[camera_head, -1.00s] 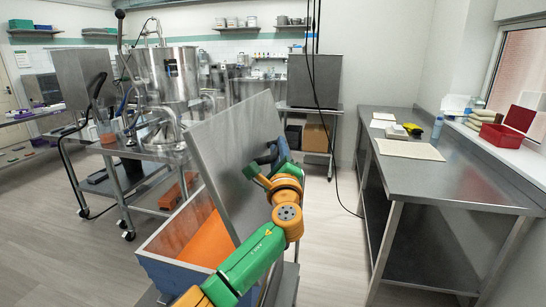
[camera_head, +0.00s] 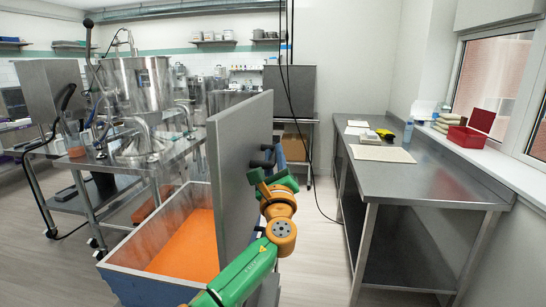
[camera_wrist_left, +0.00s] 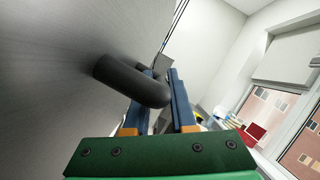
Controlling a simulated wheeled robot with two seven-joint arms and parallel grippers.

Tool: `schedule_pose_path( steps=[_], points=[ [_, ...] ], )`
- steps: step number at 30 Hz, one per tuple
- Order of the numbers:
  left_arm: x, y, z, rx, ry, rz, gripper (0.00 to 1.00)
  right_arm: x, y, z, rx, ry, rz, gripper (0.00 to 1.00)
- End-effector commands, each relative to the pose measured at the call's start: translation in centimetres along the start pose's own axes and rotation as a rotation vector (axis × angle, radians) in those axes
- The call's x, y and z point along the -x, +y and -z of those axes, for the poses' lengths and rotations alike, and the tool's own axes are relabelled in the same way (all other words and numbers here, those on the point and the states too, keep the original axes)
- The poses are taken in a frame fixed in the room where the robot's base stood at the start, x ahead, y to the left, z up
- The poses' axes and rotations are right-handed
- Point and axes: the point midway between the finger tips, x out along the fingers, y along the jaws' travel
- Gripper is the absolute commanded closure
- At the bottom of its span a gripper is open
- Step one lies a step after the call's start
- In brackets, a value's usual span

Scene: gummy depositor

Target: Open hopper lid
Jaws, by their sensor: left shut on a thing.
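The hopper lid (camera_head: 239,165) is a flat grey metal panel standing nearly upright above the right side of the hopper. In the left wrist view the black handle (camera_wrist_left: 130,82) sticks out from the lid (camera_wrist_left: 60,80) and reaches between the blue fingers of my left gripper (camera_wrist_left: 165,100). My right gripper is not in view.
A long steel table (camera_head: 430,170) stands at the right with papers and a blue bottle (camera_head: 408,132) on it. A steel kettle machine (camera_head: 140,90) on a cart is behind the hopper at the left. Bare floor lies between hopper and table.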

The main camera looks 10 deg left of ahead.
Motion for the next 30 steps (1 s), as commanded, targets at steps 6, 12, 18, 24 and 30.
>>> schedule_pose_path(
  steps=[6,12,18,24,30],
  points=[
    [0.0,0.1,0.1,0.002,0.003,-0.002,0.68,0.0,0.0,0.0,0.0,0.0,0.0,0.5],
    [0.0,0.1,0.1,0.001,0.002,-0.002,0.47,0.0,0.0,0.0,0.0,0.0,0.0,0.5],
    [0.1,0.1,0.1,0.002,0.001,-0.002,0.47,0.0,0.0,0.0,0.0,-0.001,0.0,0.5],
    [1.4,0.1,0.2,0.004,0.001,0.0,0.47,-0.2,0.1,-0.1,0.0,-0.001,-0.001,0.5],
    [4.1,0.2,0.3,0.004,0.002,0.0,0.47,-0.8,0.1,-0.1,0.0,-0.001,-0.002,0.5]
  ],
)
